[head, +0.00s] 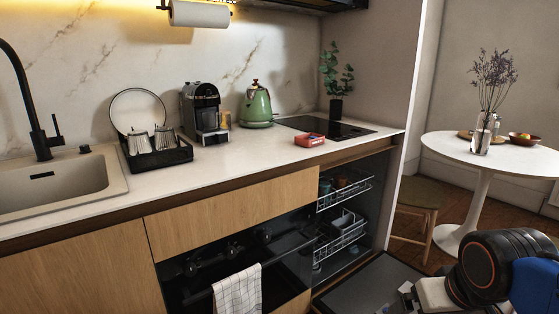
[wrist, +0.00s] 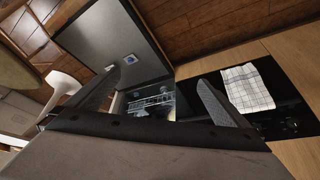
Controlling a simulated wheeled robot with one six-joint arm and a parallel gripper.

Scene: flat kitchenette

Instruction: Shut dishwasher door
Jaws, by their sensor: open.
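The dishwasher stands open to the right of the oven in the head view, its door (head: 362,284) lowered flat near the floor. The dishwasher's upper rack (head: 345,192) and lower rack (head: 341,238) are inside, with dishes on them. In the wrist view the dark door panel (wrist: 108,30) lies ahead and the racks (wrist: 150,103) show between the fingers. My gripper (wrist: 158,76) is open and empty, above the door; I cannot tell the exact gap to it. In the head view my arm is at the bottom right and hides part of the door's right side.
The oven (head: 215,265) with a hanging towel (head: 238,293) is left of the dishwasher. A round white table (head: 460,150) and a stool (head: 420,195) stand to the right on the wooden floor. A red box (head: 310,140) lies on the counter above.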

